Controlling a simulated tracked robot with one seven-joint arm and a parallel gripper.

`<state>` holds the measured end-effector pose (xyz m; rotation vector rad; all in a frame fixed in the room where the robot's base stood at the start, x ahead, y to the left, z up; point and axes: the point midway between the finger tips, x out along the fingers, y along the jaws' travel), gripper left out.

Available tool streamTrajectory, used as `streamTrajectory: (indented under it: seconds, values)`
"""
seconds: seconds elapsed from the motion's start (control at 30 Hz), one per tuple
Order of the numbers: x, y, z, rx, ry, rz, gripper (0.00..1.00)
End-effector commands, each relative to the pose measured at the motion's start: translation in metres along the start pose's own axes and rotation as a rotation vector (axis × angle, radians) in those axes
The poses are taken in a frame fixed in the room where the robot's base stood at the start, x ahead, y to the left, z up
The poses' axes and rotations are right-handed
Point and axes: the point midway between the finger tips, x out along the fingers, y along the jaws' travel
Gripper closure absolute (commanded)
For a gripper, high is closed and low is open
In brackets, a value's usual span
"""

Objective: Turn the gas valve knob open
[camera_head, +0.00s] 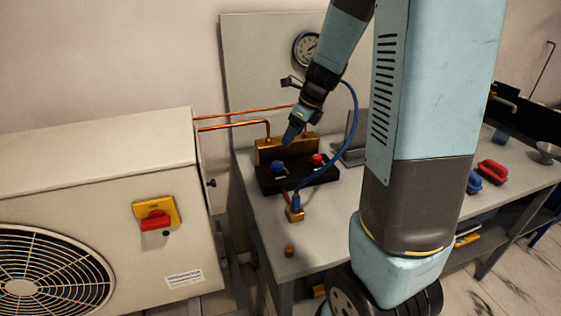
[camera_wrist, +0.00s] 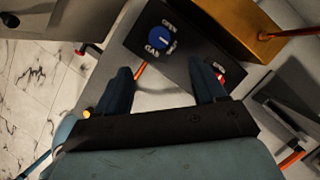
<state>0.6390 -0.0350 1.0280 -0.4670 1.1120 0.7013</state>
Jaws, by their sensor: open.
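The blue gas valve knob (camera_wrist: 159,38) is in the wrist view, on a black panel (camera_wrist: 190,75) with "GAS" and "OPEN" lettering and another small label. A white mark shows on the knob; I cannot tell which label it points to. The knob also shows in the head view (camera_head: 278,168), at the left of the black block (camera_head: 270,187). My gripper (camera_wrist: 160,66) is open and empty, its fingers apart and short of the knob in the wrist view. In the head view, my gripper (camera_head: 291,138) hangs above the block, not visibly touching the knob.
A red knob (camera_head: 317,159) sits right of the blue one; my right finger partly covers it in the wrist view. A brass block (camera_head: 270,150) with copper pipes stands behind. A blue hose (camera_head: 350,125) loops down to a brass fitting (camera_head: 295,213). A gauge (camera_head: 306,46) hangs above.

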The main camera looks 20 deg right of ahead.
Motion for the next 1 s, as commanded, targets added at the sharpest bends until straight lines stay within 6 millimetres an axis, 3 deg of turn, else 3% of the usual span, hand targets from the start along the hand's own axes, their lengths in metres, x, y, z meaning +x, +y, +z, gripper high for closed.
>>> streamTrajectory:
  seconds: [0.6,0.8,1.0]
  values:
    - [0.098,0.001,-0.001,-0.003,0.003,0.003,0.30]
    - [0.119,0.001,0.000,-0.003,0.002,0.002,0.30]
    - [0.127,0.001,0.000,-0.004,0.001,0.001,0.30]
